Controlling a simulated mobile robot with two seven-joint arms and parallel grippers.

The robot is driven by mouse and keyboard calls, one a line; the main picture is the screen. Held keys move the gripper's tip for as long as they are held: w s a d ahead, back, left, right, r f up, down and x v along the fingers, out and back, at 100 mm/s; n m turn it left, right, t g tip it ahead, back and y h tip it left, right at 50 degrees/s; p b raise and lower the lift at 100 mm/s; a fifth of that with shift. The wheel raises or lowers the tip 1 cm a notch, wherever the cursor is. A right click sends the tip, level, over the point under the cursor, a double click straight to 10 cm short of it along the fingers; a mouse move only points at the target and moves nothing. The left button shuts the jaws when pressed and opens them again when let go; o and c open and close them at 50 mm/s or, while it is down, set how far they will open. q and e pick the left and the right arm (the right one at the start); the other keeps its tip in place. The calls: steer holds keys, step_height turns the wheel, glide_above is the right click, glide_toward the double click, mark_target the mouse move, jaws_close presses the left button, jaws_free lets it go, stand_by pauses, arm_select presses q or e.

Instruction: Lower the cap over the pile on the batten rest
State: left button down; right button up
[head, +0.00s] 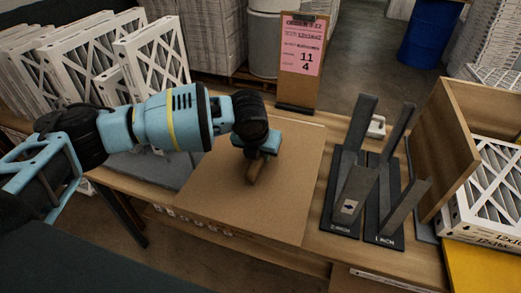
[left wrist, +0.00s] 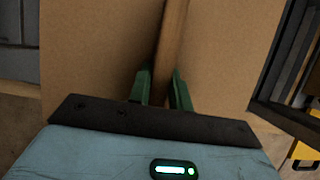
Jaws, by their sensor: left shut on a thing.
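The cap (head: 295,190) is a wide, flat brown cardboard piece over the middle of the bench. A wooden bar (head: 254,174) stands out at its middle as a grip. My left gripper (head: 258,160) points down and is shut on this bar. In the left wrist view the green fingers (left wrist: 163,90) close on both sides of the wooden bar (left wrist: 173,35), with the cap's cardboard (left wrist: 90,60) behind. The pile and the batten rest are hidden under the cap, so I cannot tell whether the cap touches them. My right gripper is not in view.
Dark slotted stands (head: 345,205) are close to the cap's right edge, with an open wooden box (head: 470,120) and boxed filters (head: 490,185) beyond. A clipboard with a pink sheet (head: 302,50) stands behind. White-framed filters (head: 150,55) stand at the back left.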

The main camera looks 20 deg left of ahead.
arm_select(q)
steer(key=c, duration=1.2)
jaws_free()
steer(key=shift+r, duration=0.1)
steer(key=v, duration=0.7)
steer(key=shift+p, duration=0.3)
steer(key=shift+s+r, duration=0.15)
steer(key=shift+r, duration=0.2)
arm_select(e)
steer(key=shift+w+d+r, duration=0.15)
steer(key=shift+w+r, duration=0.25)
